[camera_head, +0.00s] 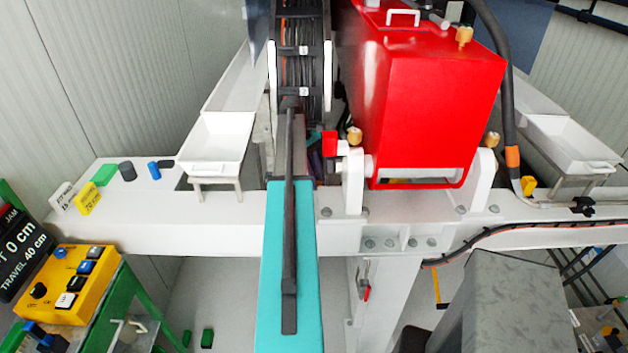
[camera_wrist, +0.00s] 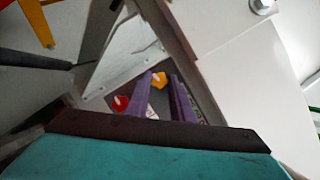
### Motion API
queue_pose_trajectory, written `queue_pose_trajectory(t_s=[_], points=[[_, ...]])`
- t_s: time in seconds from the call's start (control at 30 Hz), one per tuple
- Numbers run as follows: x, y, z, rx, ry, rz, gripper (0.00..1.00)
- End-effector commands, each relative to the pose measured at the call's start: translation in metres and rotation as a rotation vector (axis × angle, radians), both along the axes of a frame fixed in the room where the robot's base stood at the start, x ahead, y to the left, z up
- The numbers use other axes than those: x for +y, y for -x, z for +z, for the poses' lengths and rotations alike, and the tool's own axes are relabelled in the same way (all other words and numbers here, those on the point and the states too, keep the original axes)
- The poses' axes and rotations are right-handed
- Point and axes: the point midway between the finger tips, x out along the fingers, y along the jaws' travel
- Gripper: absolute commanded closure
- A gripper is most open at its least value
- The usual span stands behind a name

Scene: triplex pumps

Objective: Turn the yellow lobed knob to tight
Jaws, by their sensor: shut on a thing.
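The yellow lobed knob (camera_wrist: 159,80) shows small in the wrist view, at the far ends of my gripper's two purple fingers. My gripper (camera_wrist: 160,86) is shut on it, with one finger on each side. The fingers hide part of the knob, so its lobes and how far it is turned cannot be made out. In the head view my gripper (camera_head: 316,160) is mostly hidden beside the red tank's left side, and I cannot make out the knob there.
A red part (camera_wrist: 120,103) sits just left of the knob. A white panel (camera_wrist: 235,65) stands close on the right. In the head view a red tank (camera_head: 430,95), a white beam (camera_head: 225,237), a white tray (camera_head: 216,140) and a yellow control box (camera_head: 66,282) surround my arm.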

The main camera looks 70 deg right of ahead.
Motion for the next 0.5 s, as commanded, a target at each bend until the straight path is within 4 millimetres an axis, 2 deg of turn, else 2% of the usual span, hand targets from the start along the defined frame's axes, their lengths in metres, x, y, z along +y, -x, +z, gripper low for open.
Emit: queue_pose_trajectory(t_s=[0.03, 0.2, 0.5], points=[[-0.0026, 0.0062, -0.0005, 0.01, -0.001, -0.045, 1.0], [-0.003, 0.0062, -0.0005, 0.011, 0.001, -0.166, 1.0], [-0.0028, 0.0064, -0.0002, 0.01, 0.002, -0.278, 1.0]])
